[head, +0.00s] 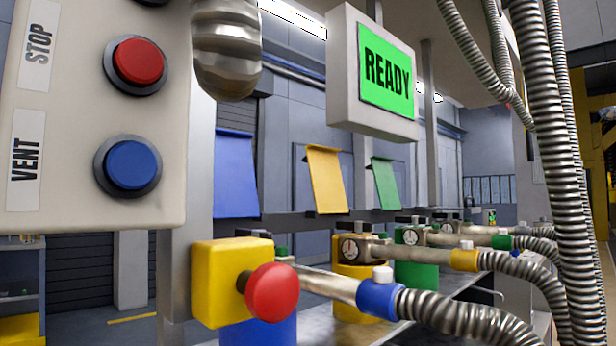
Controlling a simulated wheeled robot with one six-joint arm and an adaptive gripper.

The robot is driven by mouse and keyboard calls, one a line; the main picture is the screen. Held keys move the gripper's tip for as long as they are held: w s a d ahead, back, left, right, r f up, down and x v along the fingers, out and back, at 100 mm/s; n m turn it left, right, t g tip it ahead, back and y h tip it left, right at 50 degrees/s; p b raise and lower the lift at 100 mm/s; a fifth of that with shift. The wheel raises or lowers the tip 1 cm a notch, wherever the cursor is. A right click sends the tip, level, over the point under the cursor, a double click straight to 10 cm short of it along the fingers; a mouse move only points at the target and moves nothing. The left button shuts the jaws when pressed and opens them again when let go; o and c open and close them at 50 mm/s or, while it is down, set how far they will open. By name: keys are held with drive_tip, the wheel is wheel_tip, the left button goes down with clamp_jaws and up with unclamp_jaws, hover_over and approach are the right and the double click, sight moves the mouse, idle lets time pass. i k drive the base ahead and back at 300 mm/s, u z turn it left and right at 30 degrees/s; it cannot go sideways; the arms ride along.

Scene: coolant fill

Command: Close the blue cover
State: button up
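The blue cover (236,172) is a flat panel left of centre in the head view. It stands nearly upright, raised above the dark rail behind the fittings. Below it, a blue canister (262,333) shows only in part behind a yellow box (222,285) with a red mushroom button (271,292). A hose with a blue collar (379,297) runs right from there. My gripper is not in view.
A yellow cover (327,180) and a green cover (385,183) also stand raised to the right. A pale panel with STOP and VENT buttons (132,167) fills the near left. A sign reading READY (387,72) hangs above. Ribbed metal hoses (556,170) crowd the right.

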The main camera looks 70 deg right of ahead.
sight(235, 191)
drive_tip(key=z, duration=0.4)
drive_tip(key=i, duration=2.2)
drive_tip(key=z, duration=5.05)
drive_tip(key=k, duration=0.8)
drive_tip(key=u, duration=0.8)
drive_tip(key=i, duration=0.35)
drive_tip(key=u, duration=0.05)
